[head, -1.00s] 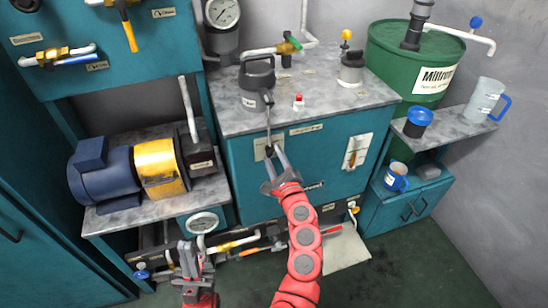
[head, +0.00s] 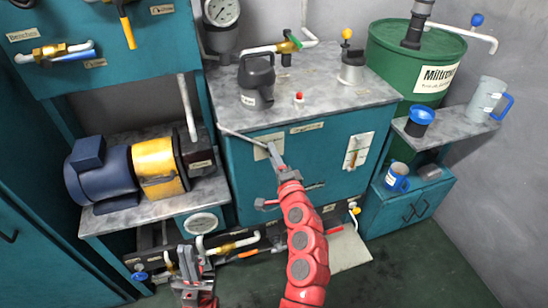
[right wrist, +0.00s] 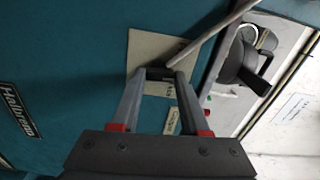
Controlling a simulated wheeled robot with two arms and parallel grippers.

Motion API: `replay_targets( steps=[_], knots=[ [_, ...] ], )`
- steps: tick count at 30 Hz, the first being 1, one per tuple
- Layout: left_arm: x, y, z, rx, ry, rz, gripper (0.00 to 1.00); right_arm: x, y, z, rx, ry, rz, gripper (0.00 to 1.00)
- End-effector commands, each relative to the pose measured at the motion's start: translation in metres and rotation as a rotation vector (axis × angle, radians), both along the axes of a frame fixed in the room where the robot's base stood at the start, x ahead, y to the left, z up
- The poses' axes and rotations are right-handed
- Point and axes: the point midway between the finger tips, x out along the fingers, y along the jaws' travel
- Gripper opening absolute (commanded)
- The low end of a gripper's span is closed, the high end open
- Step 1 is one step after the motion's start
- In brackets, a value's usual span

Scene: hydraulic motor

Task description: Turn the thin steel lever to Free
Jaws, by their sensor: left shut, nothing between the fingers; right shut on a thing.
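The thin steel lever (head: 240,136) is on the teal cabinet front, below the worktop edge. It points up and left from its dark hub in front of a cream plate (head: 259,154). In the right wrist view the lever (right wrist: 212,34) runs up and right from the dark hub (right wrist: 161,74). My right gripper (head: 273,149) is shut on the lever at its hub end. Its fingers partly cover the plate, and the lettering there is too small to read. My left gripper (head: 187,254) is shut and empty, low in front of the lower shelf.
A dark jug (head: 256,80) and a small red button (head: 299,97) are on the worktop above. Another plate with an orange-handled valve (head: 352,156) is to the right. A blue and yellow motor (head: 128,170) stands at left. Pipes run below my right arm.

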Motion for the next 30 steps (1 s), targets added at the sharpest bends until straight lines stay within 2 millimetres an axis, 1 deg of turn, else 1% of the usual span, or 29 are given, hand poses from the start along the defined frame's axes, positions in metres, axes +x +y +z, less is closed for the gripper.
replay_targets(
  steps=[6, 15, 22, 30],
  knots=[
    [0.0000, 0.0000, -0.0047, 0.000, 0.000, 0.000, 0.00, -0.0005, 0.0015, -0.0016, -0.198, -0.063, 0.004, 0.00],
    [0.0000, 0.0000, -0.0086, 0.000, 0.000, 0.000, 0.00, -0.0004, 0.0013, -0.0011, -0.445, -0.144, 0.004, 0.00],
    [0.0001, 0.0000, -0.0105, 0.000, 0.000, 0.000, 0.00, -0.0004, 0.0012, -0.0006, -0.580, -0.189, 0.003, 0.00],
    [0.0001, 0.0000, -0.0114, 0.000, 0.000, 0.000, 0.00, -0.0002, 0.0006, -0.0007, -0.663, -0.213, 0.002, 0.00]
  ],
)
